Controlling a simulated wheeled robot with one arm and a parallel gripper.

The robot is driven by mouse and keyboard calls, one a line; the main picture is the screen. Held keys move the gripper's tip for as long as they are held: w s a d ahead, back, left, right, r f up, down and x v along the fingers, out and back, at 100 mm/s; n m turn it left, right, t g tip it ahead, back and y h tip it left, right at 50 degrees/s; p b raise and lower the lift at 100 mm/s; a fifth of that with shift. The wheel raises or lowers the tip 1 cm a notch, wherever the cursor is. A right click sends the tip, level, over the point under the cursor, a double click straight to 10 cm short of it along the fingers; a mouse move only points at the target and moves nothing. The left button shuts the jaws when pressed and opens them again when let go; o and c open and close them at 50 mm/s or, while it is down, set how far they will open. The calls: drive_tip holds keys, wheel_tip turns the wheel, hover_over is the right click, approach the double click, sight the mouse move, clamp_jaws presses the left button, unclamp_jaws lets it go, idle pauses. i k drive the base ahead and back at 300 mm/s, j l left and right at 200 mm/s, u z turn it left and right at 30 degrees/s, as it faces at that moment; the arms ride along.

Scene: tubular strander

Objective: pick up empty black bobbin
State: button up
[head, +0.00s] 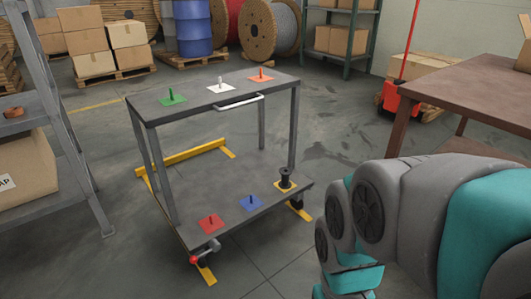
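The black bobbin (285,177) stands upright on the yellow square (289,186) at the right end of the cart's lower shelf (240,195). No wire shows on it, though it is small in the head view. My arm, grey and teal, fills the lower right, to the right of the cart. My gripper's fingers cannot be made out, so I cannot tell whether it is open or shut.
The cart's top shelf (190,104) overhangs the lower one and carries green, white and orange squares with pegs. Red (211,223) and blue (251,202) squares lie left of the bobbin. A brown table (462,90) stands right, a grey rack (62,120) left. Floor in front is clear.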

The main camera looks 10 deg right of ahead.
sight(285, 171)
drive_tip(key=i+j+z, duration=0.1)
drive_tip(key=z, duration=0.8)
drive_tip(key=i+j+z, duration=0.15)
drive_tip(key=j+z, duration=0.2)
drive_tip(key=j, duration=0.3)
drive_tip(key=j+z, duration=0.35)
drive_tip(key=j, duration=0.3)
drive_tip(key=j+z, duration=0.3)
drive_tip(key=j, duration=1.35)
